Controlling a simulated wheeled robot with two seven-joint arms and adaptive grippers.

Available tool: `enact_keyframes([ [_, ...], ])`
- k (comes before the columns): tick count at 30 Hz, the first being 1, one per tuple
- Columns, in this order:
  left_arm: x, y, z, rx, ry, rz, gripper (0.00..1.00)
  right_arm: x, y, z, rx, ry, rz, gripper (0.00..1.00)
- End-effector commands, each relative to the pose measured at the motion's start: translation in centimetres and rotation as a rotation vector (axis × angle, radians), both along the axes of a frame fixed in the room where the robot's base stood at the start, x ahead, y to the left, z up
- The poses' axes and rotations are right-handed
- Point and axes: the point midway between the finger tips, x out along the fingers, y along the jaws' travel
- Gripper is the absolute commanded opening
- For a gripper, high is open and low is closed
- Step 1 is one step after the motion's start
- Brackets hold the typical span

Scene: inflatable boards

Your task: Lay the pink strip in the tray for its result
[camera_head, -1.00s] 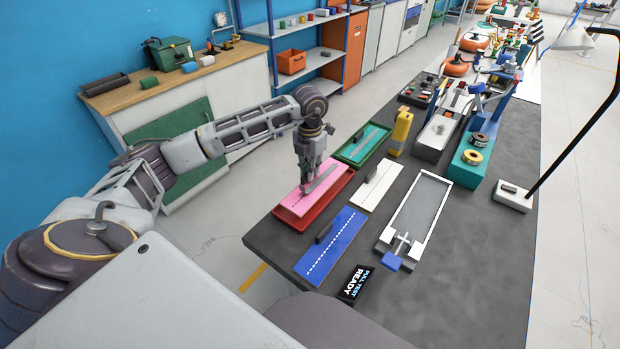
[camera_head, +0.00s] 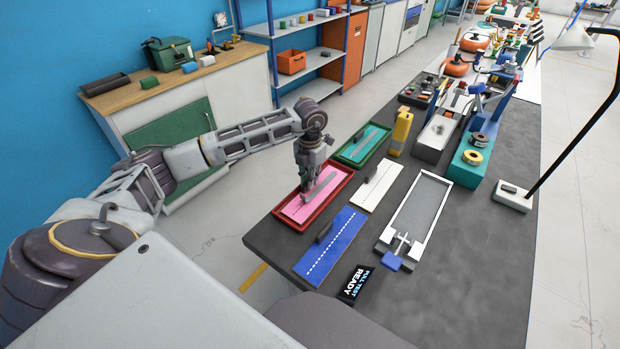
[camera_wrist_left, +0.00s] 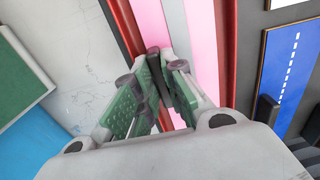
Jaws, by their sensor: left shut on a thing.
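The pink strip (camera_head: 296,209) lies within the rim of the red tray (camera_head: 343,180) at the left edge of the dark table, with a grey band along it. My left gripper (camera_head: 306,196) points down over the strip and is shut on a dark upright piece on it. In the left wrist view, the closed fingers (camera_wrist_left: 157,95) meet over the pink strip (camera_wrist_left: 202,40), between walls of the red tray (camera_wrist_left: 243,60). The fingers hide most of what they hold. I cannot tell whether the strip touches the tray floor. My right gripper is not in view.
A green tray (camera_head: 340,153) with a teal strip lies behind. A white strip (camera_head: 370,198) and a blue strip (camera_head: 335,254) lie to the right. A white frame with a grey bed (camera_head: 418,208) and a "PULL TEST READY" display (camera_head: 356,284) stand nearby. The table's front right is clear.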

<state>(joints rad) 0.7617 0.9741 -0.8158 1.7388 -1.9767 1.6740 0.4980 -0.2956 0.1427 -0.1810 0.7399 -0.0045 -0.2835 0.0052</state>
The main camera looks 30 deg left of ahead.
Motion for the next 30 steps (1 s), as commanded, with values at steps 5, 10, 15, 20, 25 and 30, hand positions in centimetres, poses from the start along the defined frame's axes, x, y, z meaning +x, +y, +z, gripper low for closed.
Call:
enact_keyframes([
  [5,0.0,0.0,-0.2,0.0,0.0,0.0,0.15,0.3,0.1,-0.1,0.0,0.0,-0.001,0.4],
  [10,0.0,0.0,-0.2,0.0,0.0,0.0,0.34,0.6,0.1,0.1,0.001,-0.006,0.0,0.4],
  [15,0.0,0.0,-0.2,0.0,0.0,0.0,0.34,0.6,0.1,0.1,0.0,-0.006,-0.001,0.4],
  [20,0.0,0.0,-0.1,0.0,0.0,0.0,0.34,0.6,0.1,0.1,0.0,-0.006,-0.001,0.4],
  [25,0.0,0.0,0.3,0.0,-0.001,0.0,0.34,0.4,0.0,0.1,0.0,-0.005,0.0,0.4],
  [30,0.0,0.0,1.9,-0.001,-0.002,0.0,0.34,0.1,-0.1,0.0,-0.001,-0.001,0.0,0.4],
])
